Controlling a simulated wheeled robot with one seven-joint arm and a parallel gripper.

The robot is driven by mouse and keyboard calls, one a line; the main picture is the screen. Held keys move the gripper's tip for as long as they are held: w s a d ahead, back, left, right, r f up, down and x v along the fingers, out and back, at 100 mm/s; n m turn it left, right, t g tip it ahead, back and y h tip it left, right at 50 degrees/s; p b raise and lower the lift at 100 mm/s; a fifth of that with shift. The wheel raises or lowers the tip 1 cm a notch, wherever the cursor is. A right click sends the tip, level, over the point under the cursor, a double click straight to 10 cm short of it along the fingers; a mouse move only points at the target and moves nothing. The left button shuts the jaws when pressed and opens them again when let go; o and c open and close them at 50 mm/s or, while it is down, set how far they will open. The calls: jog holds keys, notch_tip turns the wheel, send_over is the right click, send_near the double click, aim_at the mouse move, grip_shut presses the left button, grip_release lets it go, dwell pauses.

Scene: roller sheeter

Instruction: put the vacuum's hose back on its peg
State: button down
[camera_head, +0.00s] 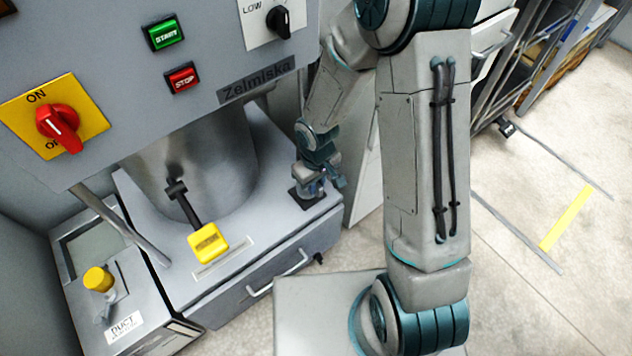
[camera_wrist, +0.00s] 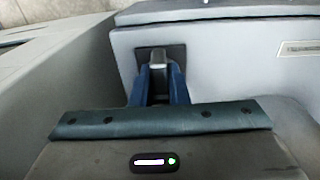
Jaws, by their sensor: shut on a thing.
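In the head view my gripper (camera_head: 318,186) is at the front right corner of the grey machine base, over a small dark square plate (camera_head: 296,200). In the wrist view my blue gripper fingers (camera_wrist: 158,78) are closed around a small grey upright piece (camera_wrist: 158,58), which stands at the dark plate (camera_wrist: 178,52). I cannot tell what this piece is. I cannot make out a vacuum hose or its peg in either view. My wrist housing hides the lower part of the wrist view.
The machine panel (camera_head: 190,110) carries a red rotary switch (camera_head: 58,128), green START and red STOP buttons. A yellow-ended black lever (camera_head: 208,242) sticks out over the base. A yellow knob (camera_head: 98,279) stands above a DUCT label. Open floor (camera_head: 580,230) lies to the right.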

jog(key=shift+f+b, duration=0.35)
jog(key=shift+f, duration=0.1)
dwell(0.4)
jog(key=c, duration=1.3)
grip_release()
notch_tip(320, 180, up, 14)
jog(key=p, duration=0.5)
jog(key=shift+s+p, duration=0.1)
jog(key=shift+p, duration=0.25)
jog(key=s+d+r+m+t+p, duration=0.1)
jog(key=s+d+r+m+p, duration=0.1)
jog(key=r+p, duration=0.5)
jog(key=s+d+r+m+p, duration=0.2)
jog(key=s+d+r+p, duration=0.3)
jog(key=r, duration=1.4)
jog(key=s+d+r+m+t+p, duration=0.1)
jog(key=s+d+r+m+p, duration=0.2)
jog(key=r+p, duration=0.8)
jog(key=shift+s+d+r+t, duration=0.1)
jog(key=shift+s+d+r, duration=0.15)
jog(key=shift+r, duration=0.3)
jog(key=shift+s+d+r+t, duration=0.1)
jog(key=shift+s+d+r, duration=0.05)
jog(key=shift+d+r, duration=0.3)
jog(key=shift+s+d+r+t, duration=0.1)
jog(key=shift+s+d+r, duration=0.15)
jog(key=shift+r, duration=0.35)
